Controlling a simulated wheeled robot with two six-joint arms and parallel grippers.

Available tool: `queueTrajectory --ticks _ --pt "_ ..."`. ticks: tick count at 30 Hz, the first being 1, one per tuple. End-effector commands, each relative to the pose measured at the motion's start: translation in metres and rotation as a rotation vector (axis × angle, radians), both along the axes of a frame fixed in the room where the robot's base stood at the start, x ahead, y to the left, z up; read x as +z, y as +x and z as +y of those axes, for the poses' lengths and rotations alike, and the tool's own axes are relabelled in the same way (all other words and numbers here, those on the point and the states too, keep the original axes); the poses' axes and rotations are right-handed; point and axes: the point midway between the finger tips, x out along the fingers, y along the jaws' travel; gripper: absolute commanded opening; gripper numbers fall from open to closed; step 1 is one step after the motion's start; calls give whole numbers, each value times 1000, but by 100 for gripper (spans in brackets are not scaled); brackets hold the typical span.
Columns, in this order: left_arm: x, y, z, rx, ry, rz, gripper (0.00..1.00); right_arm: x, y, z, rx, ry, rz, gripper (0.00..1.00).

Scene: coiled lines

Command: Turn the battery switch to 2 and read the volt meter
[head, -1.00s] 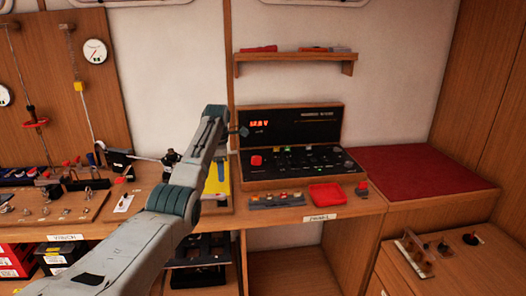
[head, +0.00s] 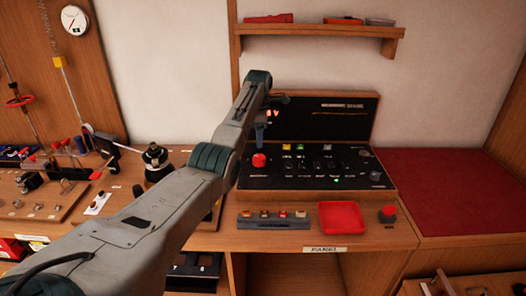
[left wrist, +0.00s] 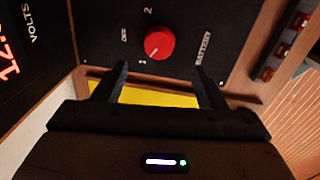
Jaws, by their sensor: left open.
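The battery switch is a red round knob (head: 259,160) at the left of the black panel (head: 310,176). In the left wrist view the knob (left wrist: 160,43) lies just beyond my left gripper (left wrist: 160,74), roughly centred between its open, empty fingers. The knob's white mark points down-left, toward a small mark that looks like 1; a 2 stands above it. In the head view the left gripper (head: 260,138) is above the knob. The volt meter's red display (head: 273,113) is partly hidden by my arm; in the left wrist view its digits (left wrist: 9,52) are cut off after 12.
A fuse strip (head: 272,218), a red tray (head: 341,217) and a red button (head: 388,213) stand on the bench before the panel. A shelf (head: 320,31) hangs above. A red mat (head: 445,190) at right is bare.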

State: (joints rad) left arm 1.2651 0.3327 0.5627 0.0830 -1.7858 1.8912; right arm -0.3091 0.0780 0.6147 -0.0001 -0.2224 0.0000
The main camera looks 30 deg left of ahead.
Motion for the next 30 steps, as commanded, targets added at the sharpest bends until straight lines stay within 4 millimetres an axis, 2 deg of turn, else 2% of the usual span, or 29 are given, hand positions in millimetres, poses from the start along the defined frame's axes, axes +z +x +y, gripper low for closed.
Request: queueTrajectory --ticks 2,5,12,17,26,27,30 --pt "-14 0 0 0 -1 5 65 7 -8 0 -1 0 9 36" --pt "-33 1 1 0 -1 4 65 12 -7 0 0 0 8 36" --pt "-75 3 2 0 0 2 65 16 20 0 1 0 -28 36" --pt "-87 4 3 0 -1 2 65 16 24 -1 1 -1 -34 36" --pt "-90 4 3 -1 1 -1 65 16 8 -3 2 -3 -12 36" --pt "-90 4 3 -1 0 0 63 16 7 -3 1 -3 -10 36" --pt "-90 4 3 -1 0 0 44 15 6 -3 1 -3 -10 36"
